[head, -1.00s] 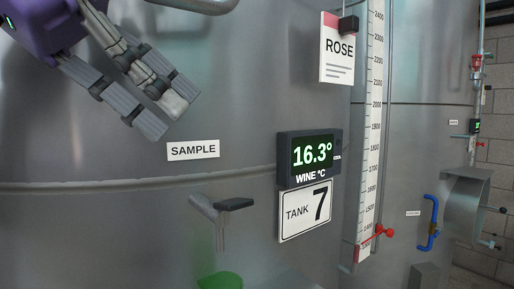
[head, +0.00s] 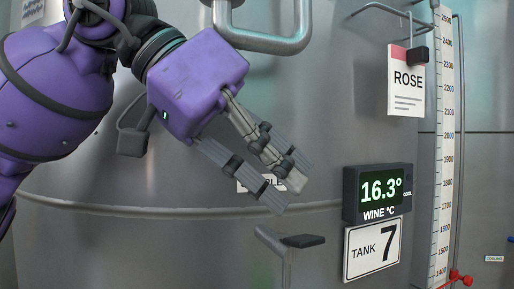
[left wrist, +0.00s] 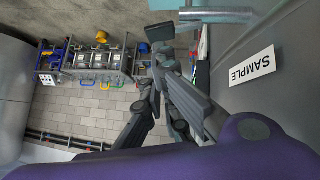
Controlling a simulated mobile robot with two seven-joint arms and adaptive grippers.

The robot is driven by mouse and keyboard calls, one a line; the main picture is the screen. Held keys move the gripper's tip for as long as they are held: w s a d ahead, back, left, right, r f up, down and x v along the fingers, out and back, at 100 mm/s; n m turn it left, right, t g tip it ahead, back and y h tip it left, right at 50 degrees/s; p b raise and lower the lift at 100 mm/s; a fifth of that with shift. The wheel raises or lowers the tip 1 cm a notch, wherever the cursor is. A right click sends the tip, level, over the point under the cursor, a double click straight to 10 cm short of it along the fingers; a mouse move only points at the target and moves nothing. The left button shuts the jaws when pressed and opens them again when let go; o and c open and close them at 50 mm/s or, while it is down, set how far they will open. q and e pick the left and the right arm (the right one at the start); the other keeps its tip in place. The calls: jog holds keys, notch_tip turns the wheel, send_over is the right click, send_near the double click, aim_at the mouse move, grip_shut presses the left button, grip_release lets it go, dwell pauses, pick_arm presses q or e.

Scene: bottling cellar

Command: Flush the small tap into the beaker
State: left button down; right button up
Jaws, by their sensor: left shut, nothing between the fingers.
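The small tap (head: 270,239) juts from the tank wall below the sign marked SAMPLE (head: 247,186), with a dark flat lever (head: 303,241) on top and a thin spout running down. Its lower end is cut off by the bottom of the head view. My left gripper (head: 286,194) is shut and empty. It appears just above the tap in the picture and partly covers the SAMPLE sign; I cannot tell its exact distance from the tap. The left wrist view shows the same sign (left wrist: 252,66) but not the tap. No beaker shows now. My right gripper is out of view.
A display reading 16.3° (head: 380,191) and a TANK 7 plate (head: 371,248) stand right of the tap. A bent metal pipe (head: 268,40) crosses above my gripper. A ROSE card (head: 407,90) and a level scale (head: 443,150) are farther right.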

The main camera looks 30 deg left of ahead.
aim_at(303, 237)
pick_arm(q)
jog(key=shift+x, duration=1.1)
jog(key=shift+w+d+f, duration=0.1)
jog(key=shift+d+f, duration=0.1)
jog(key=shift+w+f, duration=0.1)
jog(key=shift+d, duration=0.1)
